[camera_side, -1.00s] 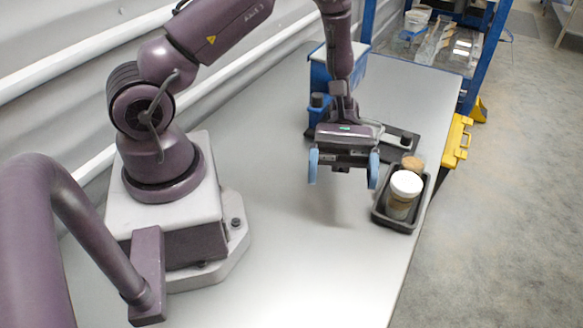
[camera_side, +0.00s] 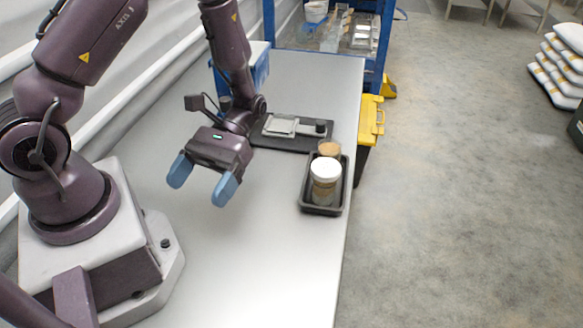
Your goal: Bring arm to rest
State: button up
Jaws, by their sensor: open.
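My gripper (camera_side: 202,182) is open and empty, with its two blue fingertips spread apart above the grey table (camera_side: 225,270). It hangs to the left of a black tray (camera_side: 322,210), clear of it. In the tray stands a jar with a white lid (camera_side: 325,182). Behind the jar is a round container with a brown top (camera_side: 329,149), partly hidden by the jar.
A dark plate with a silver frame-like piece (camera_side: 281,124) lies behind my gripper. A blue bin (camera_side: 258,70) stands at the back, partly hidden by my arm. A yellow and black case (camera_side: 370,122) is beyond the table's right edge. The table's front middle is clear.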

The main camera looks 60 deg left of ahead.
jog(key=a+r+m+t+y, duration=0.1)
jog(key=r+m+t+y, duration=0.2)
jog(key=r+t, duration=0.6)
jog(key=w+a+r+m+t+y, duration=0.1)
jog(key=a+r+m+t+y, duration=0.1)
jog(key=r+t, duration=0.7)
notch_tip(320, 180, up, 3)
jog(key=m+y, duration=0.1)
jog(key=y, duration=0.1)
jog(key=shift+w+a+y, duration=0.25)
jog(key=shift+y, duration=0.15)
jog(key=shift+r, duration=0.1)
